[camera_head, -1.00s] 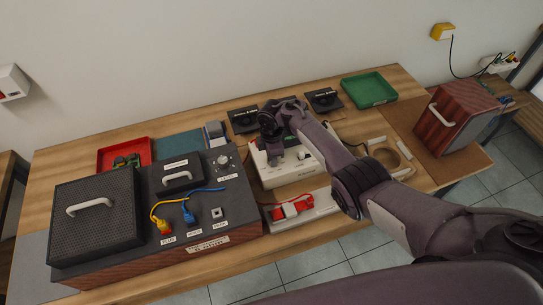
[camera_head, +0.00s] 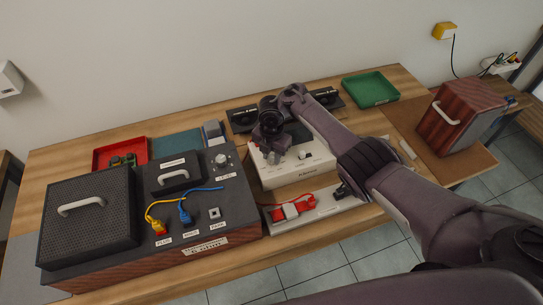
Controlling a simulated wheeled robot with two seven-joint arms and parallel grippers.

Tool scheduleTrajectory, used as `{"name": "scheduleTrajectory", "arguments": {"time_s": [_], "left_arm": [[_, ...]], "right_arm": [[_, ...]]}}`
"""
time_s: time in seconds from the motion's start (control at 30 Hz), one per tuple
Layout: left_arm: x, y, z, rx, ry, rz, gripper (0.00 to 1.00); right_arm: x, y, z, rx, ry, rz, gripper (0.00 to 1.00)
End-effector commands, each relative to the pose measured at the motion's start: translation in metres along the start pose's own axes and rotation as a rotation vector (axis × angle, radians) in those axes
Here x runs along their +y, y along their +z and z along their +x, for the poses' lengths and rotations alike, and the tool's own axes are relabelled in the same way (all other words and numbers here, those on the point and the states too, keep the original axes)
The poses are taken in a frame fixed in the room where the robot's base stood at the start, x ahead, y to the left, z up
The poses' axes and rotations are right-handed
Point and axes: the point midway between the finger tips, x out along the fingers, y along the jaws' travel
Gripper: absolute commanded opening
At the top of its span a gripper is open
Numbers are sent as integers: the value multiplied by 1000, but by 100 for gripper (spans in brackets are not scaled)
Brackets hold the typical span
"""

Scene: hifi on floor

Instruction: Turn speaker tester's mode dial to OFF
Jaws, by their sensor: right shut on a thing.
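The speaker tester is the white box (camera_head: 312,169) in the middle of the table, with a small knob (camera_head: 301,156) on its top. My right gripper (camera_head: 272,158) points down over the left part of that top. It is shut on the mode dial, which the fingers and wrist hide, so I cannot read its setting. My left gripper is out of view.
A dark amplifier (camera_head: 232,208) with its own knob, blue and yellow plugs and a black mesh box (camera_head: 88,222) stands at left. A white strip with a red clip (camera_head: 292,208) lies in front. Red tray (camera_head: 101,154), green tray (camera_head: 370,88) and wooden speaker (camera_head: 455,118) stand around.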

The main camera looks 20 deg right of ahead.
Motion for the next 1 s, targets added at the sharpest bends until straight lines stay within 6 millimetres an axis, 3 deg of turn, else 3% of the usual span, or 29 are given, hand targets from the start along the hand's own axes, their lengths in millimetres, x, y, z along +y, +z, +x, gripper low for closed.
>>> {"name": "scheduleTrajectory", "arguments": {"time_s": [0.6, 0.63, 0.77, 1.0], "left_arm": [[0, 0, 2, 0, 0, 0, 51], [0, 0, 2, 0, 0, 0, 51], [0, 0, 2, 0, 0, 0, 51], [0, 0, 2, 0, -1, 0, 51]], "right_arm": [[-1, 0, 1, 0, -2, -42, 6], [-1, 0, 1, 1, -2, -42, 33], [-1, 0, 0, 0, -1, -41, 50], [0, 0, 0, 0, 0, -40, 51]]}}
